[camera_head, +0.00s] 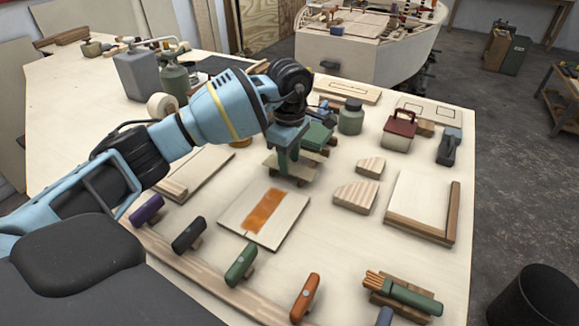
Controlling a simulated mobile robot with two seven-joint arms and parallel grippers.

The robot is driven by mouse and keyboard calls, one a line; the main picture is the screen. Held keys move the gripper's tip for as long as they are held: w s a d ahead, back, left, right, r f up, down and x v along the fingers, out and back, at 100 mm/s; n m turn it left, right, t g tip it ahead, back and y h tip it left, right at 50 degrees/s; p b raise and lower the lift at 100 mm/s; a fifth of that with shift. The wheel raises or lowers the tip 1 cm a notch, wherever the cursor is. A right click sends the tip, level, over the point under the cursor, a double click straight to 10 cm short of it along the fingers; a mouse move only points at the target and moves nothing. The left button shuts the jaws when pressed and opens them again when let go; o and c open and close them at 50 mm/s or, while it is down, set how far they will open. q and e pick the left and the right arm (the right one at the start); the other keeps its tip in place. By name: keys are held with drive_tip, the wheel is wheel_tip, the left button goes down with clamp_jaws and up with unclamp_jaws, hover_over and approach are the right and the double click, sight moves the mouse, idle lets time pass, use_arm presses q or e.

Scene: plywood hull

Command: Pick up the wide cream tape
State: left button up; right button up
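A cream tape roll (160,105) stands on the workbench at the back left, just behind my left forearm, which may hide its lower edge. My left arm reaches in from the left across the bench. Its gripper (285,156) points down near the bench's middle, well to the right of the roll and apart from it. Wooden and green parts around the fingertips overlap them, so I cannot tell whether the fingers are open or shut, or on anything. My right gripper is not in view.
A board with an orange patch (285,222) lies in front of the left gripper. Several coloured-handled tools (241,265) line the front edge. A grey can (137,76) and green canister (174,84) stand behind the roll. Wood blocks and a framed board (421,205) lie right.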

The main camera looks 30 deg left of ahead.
sight(290, 166)
use_arm(q)
drive_tip(key=c, duration=0.4)
drive_tip(key=shift+r, duration=0.1)
drive_tip(key=shift+r, duration=0.45)
wheel_tip(290, 166, up, 2)
drive_tip(key=shift+r, duration=0.15)
drive_tip(key=s+d, duration=0.3)
drive_tip(key=d, duration=0.1)
drive_tip(key=s+d+r, duration=0.1)
drive_tip(key=s+d, duration=0.2)
drive_tip(key=d, duration=0.1)
drive_tip(key=s+d+b, duration=0.1)
drive_tip(key=s+d, duration=0.2)
drive_tip(key=d, duration=0.2)
drive_tip(key=shift+d+r, duration=0.1)
drive_tip(key=shift+r, duration=0.15)
drive_tip(key=shift+s, duration=0.1)
